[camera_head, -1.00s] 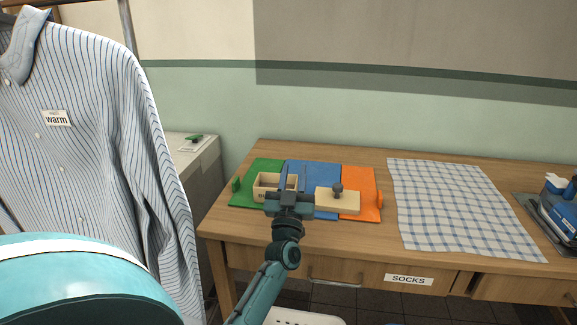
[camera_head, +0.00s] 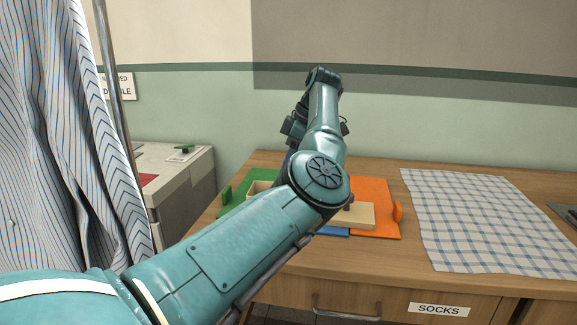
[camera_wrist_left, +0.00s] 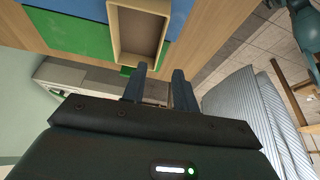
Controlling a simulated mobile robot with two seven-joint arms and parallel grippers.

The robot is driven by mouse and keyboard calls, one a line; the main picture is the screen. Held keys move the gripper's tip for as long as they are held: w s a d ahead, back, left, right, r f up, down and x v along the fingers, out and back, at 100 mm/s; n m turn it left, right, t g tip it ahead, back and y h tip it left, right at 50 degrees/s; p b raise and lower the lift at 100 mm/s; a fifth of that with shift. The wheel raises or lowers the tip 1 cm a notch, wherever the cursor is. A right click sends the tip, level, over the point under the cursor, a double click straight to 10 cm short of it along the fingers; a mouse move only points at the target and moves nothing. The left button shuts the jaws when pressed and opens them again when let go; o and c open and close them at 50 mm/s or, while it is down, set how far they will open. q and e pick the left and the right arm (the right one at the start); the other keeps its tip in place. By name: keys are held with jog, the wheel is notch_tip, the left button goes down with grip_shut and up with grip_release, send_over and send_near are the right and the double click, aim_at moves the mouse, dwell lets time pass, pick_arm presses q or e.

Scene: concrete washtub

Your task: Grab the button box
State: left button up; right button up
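The button box is a small open-topped wooden box (camera_head: 258,187) on the left part of the mats on the table, mostly hidden behind my left arm in the head view. In the left wrist view the box (camera_wrist_left: 117,30) shows its open, empty-looking inside just beyond the fingertips. My left gripper (camera_wrist_left: 160,69) has its two dark fingers apart with nothing seen between them. It appears to be above the table near the box; whether it touches the box I cannot tell. My right gripper is not in view.
A pale wooden lid-like block (camera_head: 356,216) lies on the orange mat (camera_head: 372,191), right of the box. A checked cloth (camera_head: 470,215) covers the table's right. A striped shirt (camera_head: 50,130) hangs at left by a metal pole (camera_head: 118,90). A grey cabinet (camera_head: 175,190) stands behind.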

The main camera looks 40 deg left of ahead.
pick_arm(q)
jog(key=shift+f, duration=0.1)
